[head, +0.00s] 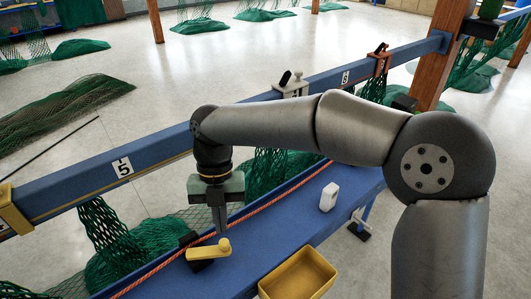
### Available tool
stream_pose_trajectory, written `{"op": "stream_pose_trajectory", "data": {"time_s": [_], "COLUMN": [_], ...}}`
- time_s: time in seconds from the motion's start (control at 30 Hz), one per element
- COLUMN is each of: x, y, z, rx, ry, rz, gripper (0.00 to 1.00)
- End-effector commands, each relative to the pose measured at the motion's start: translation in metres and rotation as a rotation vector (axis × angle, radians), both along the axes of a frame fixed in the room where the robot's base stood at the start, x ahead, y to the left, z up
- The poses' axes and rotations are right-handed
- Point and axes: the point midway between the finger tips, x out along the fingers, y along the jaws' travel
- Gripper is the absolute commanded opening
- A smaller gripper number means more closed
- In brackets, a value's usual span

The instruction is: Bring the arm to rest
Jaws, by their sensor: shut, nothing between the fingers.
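My arm (350,130) reaches in from the right and bends down at the wrist. My gripper (219,222) points straight down over the blue bench and is shut with nothing in it. Its fingertips are close to a yellow lever-like piece (209,250) on a dark block. I cannot tell whether they touch it.
The blue bench (279,236) carries a white block (328,197) and a yellow tray (298,275). An orange rope (156,269) runs along its back edge. Behind it is a blue rail (75,185) with green nets (140,245) hanging. A wooden post (440,60) stands at right.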

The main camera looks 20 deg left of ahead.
Motion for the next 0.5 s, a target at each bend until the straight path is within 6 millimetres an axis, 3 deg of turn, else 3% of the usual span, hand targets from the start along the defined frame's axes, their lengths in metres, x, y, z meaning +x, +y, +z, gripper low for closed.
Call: {"op": "stream_pose_trajectory", "data": {"time_s": [0.13, 0.27, 0.37, 0.5], "x": [0.001, 0.013, 0.027, 0.037], "y": [-0.003, -0.036, -0.085, -0.169], "z": [0.0, -0.004, -0.008, -0.009], "rx": [-0.008, -0.1, -0.208, -0.34], "ry": [-0.007, -0.092, -0.202, -0.346], "rz": [-0.019, -0.279, -0.663, -1.323], "gripper": [0.0, 0.0, 0.0, 0.0]}}
